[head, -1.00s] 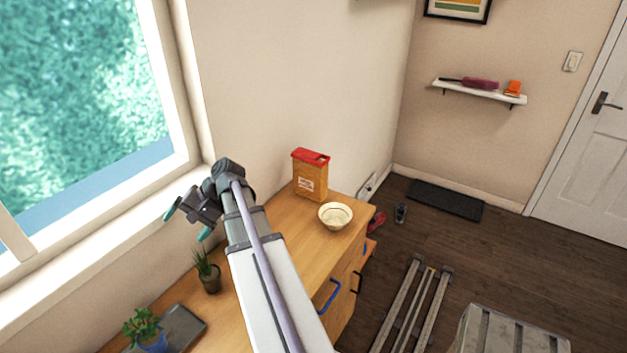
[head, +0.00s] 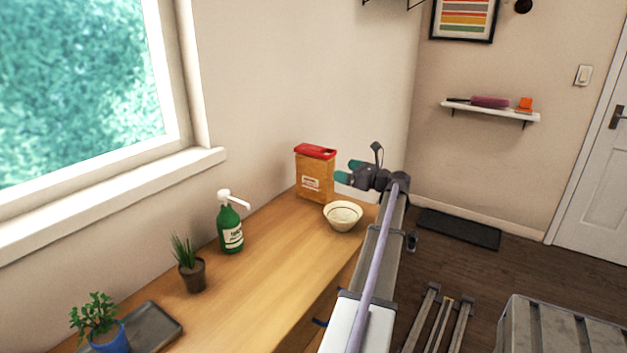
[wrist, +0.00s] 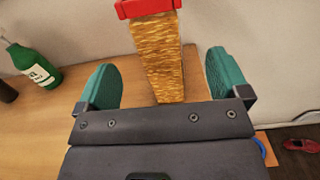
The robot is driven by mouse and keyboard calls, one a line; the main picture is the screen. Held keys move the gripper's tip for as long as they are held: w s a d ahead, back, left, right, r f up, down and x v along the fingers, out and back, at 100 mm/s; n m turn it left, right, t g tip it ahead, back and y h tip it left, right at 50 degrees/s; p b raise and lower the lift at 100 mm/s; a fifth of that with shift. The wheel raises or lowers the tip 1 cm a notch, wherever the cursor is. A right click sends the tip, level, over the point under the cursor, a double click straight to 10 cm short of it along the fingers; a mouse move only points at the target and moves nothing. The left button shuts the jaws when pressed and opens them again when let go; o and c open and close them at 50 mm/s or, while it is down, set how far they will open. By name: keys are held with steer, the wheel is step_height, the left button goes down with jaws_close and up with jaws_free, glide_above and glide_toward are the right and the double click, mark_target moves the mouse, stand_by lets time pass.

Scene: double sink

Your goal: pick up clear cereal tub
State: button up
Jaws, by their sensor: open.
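The clear cereal tub (head: 315,176), full of golden cereal and topped with a red lid, stands upright on the wooden counter near its far end. In the wrist view the tub (wrist: 161,58) shows ahead, between the two teal fingers in the picture; its base is hidden behind the gripper body. My gripper (head: 345,172) is open and empty, just right of the tub in the head view. The gripper also fills the lower wrist view (wrist: 163,88), its fingers wide apart on either side of the tub. I cannot tell any contact.
A cream bowl (head: 343,215) stands on the counter close to the tub, below my gripper. A green pump bottle (head: 231,225) and a potted plant (head: 191,268) stand farther left. The wall is close behind the tub. The counter between bottle and bowl is clear.

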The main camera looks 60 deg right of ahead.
mark_target(324, 164)
steer(key=w, duration=0.9)
steer(key=shift+d, duration=0.15)
steer(key=c, duration=1.2)
